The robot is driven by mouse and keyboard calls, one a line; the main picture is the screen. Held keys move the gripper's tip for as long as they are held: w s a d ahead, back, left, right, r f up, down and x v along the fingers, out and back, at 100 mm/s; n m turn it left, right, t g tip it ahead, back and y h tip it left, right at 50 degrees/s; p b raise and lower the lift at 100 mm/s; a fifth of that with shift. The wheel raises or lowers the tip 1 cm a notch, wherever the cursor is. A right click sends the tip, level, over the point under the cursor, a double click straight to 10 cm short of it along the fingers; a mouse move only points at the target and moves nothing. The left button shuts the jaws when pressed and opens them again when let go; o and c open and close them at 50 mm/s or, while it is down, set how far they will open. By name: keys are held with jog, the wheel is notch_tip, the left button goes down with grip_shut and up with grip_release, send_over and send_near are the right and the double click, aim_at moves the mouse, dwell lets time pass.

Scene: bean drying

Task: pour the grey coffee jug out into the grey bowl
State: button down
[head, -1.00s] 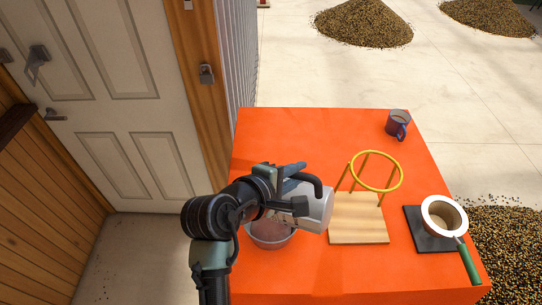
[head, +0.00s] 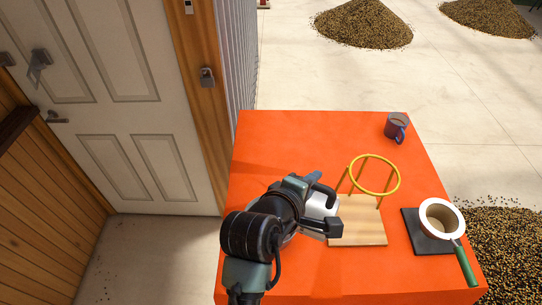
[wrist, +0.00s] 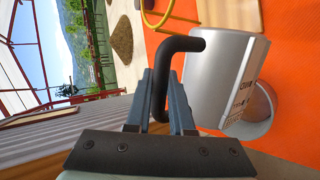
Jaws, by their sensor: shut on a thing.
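The grey coffee jug (head: 317,206) is held in my gripper by its black handle (wrist: 165,70). In the head view my arm covers most of the jug. The wrist view shows its grey side (wrist: 215,85) with dark lettering. My gripper (wrist: 166,108) has its two fingers closed on the handle. The grey bowl (wrist: 263,108) is partly hidden behind the jug in the wrist view. In the head view the bowl is almost wholly behind my arm. The jug's mouth and any flow from it cannot be made out.
A wooden stand (head: 357,230) with a yellow ring (head: 398,174) is close to the jug's right. Farther right are a dark slab (head: 418,235) and a white-rimmed, green-handled strainer (head: 459,218). The orange table's (head: 285,140) back left is clear.

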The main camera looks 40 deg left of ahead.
aim_at(329, 199)
jog(key=shift+w+d+r, duration=0.1)
jog(key=shift+d, duration=0.25)
jog(key=shift+a, duration=0.1)
jog(key=shift+w+d+f+m+g+y+b, duration=0.2)
jog(key=shift+d+f+m+y, duration=0.35)
jog(key=shift+d, duration=0.35)
jog(key=shift+w+d+f+m+g+y+b, duration=0.1)
jog(key=shift+w+d+f+m+y, duration=0.2)
jog(key=shift+d+f+y, duration=0.45)
jog(key=shift+s+d+r, duration=0.1)
jog(key=shift+r, duration=0.05)
jog(key=d+f+m+b, duration=0.1)
jog(key=d+f+m+y+b, duration=0.1)
jog(key=shift+w+d, duration=0.35)
jog(key=shift+d, duration=0.05)
